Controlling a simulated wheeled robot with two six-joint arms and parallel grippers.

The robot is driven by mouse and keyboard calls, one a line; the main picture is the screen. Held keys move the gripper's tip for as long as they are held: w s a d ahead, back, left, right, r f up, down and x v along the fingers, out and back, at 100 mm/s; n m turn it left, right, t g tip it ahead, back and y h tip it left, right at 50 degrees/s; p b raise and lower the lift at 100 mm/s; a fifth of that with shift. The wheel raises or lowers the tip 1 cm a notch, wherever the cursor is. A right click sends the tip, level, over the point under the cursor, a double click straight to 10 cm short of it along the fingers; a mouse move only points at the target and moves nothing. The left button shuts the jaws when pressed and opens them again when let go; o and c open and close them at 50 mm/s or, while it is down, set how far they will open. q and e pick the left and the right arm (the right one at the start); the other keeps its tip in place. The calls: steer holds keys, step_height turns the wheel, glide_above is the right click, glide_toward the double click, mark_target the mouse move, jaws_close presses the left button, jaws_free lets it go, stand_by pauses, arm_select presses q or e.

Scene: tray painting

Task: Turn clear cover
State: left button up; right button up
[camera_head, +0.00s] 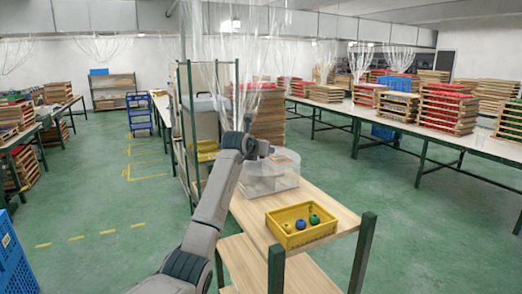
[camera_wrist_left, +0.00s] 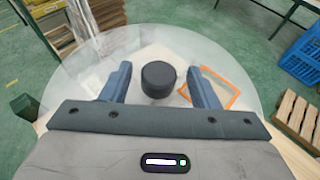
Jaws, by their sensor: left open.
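The clear cover (camera_wrist_left: 85,75) is a round transparent disc with a dark round knob (camera_wrist_left: 158,82) at its middle. In the head view, a clear-walled container (camera_head: 268,182) stands on the wooden table under my left gripper (camera_head: 265,152). In the left wrist view, my left gripper (camera_wrist_left: 159,72) is open, with one finger on each side of the knob. Gaps show between the fingers and the knob. The knob is hidden behind my arm in the head view. My right gripper is not in view.
A yellow crate (camera_head: 274,228) with small blue and green round items stands nearer on the wooden table (camera_head: 325,195). A green post (camera_head: 364,250) rises at the table's near right corner. A green-framed rack (camera_head: 184,110) stands behind. Bare tabletop lies right of the container.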

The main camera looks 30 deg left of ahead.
arm_select(q)
steer(key=shift+s, duration=0.3)
step_height(320, 180, up, 4)
steer(key=b, duration=0.5)
glide_above(249, 169)
steer(key=shift+w+f, duration=0.15)
steer(key=shift+w, duration=0.2)
steer(key=shift+s+r, duration=0.2)
steer(key=shift+s, duration=0.15)
